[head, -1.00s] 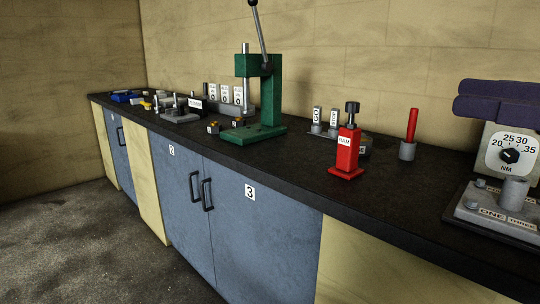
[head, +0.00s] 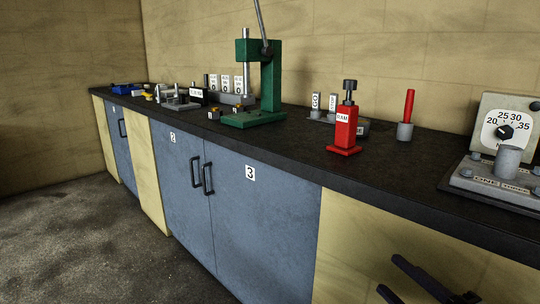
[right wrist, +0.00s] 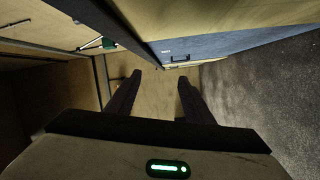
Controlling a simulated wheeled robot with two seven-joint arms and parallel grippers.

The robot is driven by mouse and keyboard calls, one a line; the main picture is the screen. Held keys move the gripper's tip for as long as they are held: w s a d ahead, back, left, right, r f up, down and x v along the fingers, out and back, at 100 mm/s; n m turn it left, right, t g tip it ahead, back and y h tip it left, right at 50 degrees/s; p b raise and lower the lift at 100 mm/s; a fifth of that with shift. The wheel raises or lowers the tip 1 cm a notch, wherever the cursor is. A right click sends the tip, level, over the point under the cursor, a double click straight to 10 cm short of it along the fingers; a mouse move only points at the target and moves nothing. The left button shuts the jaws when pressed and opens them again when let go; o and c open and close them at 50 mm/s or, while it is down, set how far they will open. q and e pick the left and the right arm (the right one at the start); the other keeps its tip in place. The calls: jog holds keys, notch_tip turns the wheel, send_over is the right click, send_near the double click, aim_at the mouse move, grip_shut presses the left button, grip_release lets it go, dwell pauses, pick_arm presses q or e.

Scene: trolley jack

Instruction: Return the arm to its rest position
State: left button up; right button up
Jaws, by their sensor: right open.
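My right gripper (head: 389,275) shows at the bottom right of the head view, low in front of the bench's pale panel. Its two dark fingers are apart with nothing between them. In the right wrist view, the open gripper (right wrist: 159,78) has its fingers spread, with the pale bench and a blue door beyond and clear space between the fingertips. Most of the right arm is outside the head view. My left gripper is not in view.
The dark worktop (head: 270,162) holds a green press (head: 262,90), a red jack marked RAM (head: 345,132), a red rod in a grey cup (head: 407,112) and a dial box (head: 506,125). Blue doors (head: 255,220) lie below. The grey floor (head: 75,240) is clear.

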jog(key=s+a+f+m+g+h+b, duration=0.1)
jog(key=s+a+f+m+g, duration=0.15)
jog(key=s+f+m, duration=0.6)
jog(key=s+a+f+m+g+h+b, duration=0.25)
jog(key=s+a+f, duration=0.2)
jog(key=f, duration=0.75)
jog(key=s+a+f+m+g+h, duration=0.1)
jog(key=s+a+f+m+g, duration=0.1)
jog(key=s+f+m, duration=0.75)
pick_arm(q)
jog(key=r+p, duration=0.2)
jog(key=p, duration=0.2)
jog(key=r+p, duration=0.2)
jog(key=p, duration=0.3)
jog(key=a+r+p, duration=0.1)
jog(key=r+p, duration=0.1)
jog(key=p, duration=0.2)
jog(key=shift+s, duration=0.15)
pick_arm(e)
notch_tip(320, 180, up, 7)
jog(key=w+n, duration=0.1)
jog(key=n, duration=0.2)
jog(key=shift+d+g, duration=0.3)
jog(key=shift+g, duration=0.1)
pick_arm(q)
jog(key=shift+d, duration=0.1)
pick_arm(e)
jog(key=shift+h, duration=0.25)
